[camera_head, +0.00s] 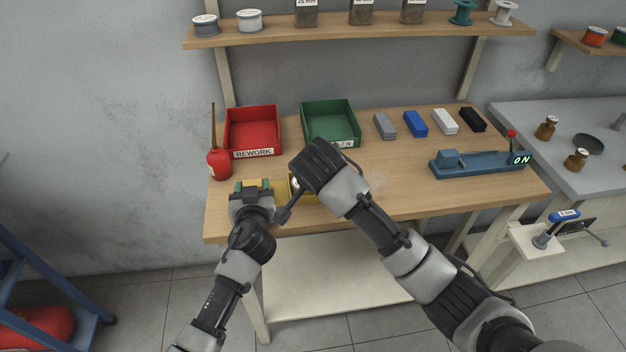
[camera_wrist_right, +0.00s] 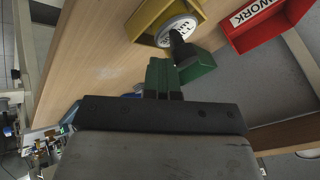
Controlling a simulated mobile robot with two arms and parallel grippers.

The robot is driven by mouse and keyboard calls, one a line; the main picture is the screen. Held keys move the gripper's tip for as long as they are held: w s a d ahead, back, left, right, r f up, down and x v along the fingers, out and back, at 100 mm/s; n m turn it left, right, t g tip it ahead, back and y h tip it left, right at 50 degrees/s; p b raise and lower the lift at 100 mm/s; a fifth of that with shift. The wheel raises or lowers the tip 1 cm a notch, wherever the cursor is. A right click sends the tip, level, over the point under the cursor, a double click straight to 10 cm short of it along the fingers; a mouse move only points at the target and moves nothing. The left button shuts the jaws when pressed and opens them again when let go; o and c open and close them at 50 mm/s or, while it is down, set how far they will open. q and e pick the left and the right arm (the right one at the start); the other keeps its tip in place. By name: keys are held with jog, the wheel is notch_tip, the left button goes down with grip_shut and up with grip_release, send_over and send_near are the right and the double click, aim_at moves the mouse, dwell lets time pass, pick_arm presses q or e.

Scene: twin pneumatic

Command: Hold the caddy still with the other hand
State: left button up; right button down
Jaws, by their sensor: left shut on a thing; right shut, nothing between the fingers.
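The yellow caddy (camera_head: 281,189) sits at the front edge of the wooden bench, partly hidden by my arms; it also shows in the right wrist view (camera_wrist_right: 147,16). A round white-topped piece with lettering (camera_wrist_right: 177,31) sits in it. My left gripper (camera_head: 252,186) is at the caddy's left end, with its green fingertips shut on yellow material that looks like the caddy. My right gripper (camera_wrist_right: 160,75) is shut and empty, its green fingers near the caddy. In the head view my right wrist hides its fingertips. A dark piece (camera_wrist_right: 183,50) near the white top is unclear.
A red REWORK bin (camera_head: 253,132) and a green bin (camera_head: 331,124) stand behind the caddy. A red oil can (camera_head: 219,162) is at left. Several small blocks and a blue fixture (camera_head: 480,164) are at right. The bench between is clear.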

jog(key=shift+s+d, duration=0.2)
jog(key=shift+s, duration=0.1)
jog(key=shift+s+d+f, duration=0.1)
jog(key=shift+s+d, duration=0.75)
jog(key=shift+s, duration=0.3)
jog(key=v, duration=1)
jog(key=shift+s, duration=0.15)
pick_arm(q)
jog(key=o, duration=1.1)
jog(key=shift+s, duration=0.1)
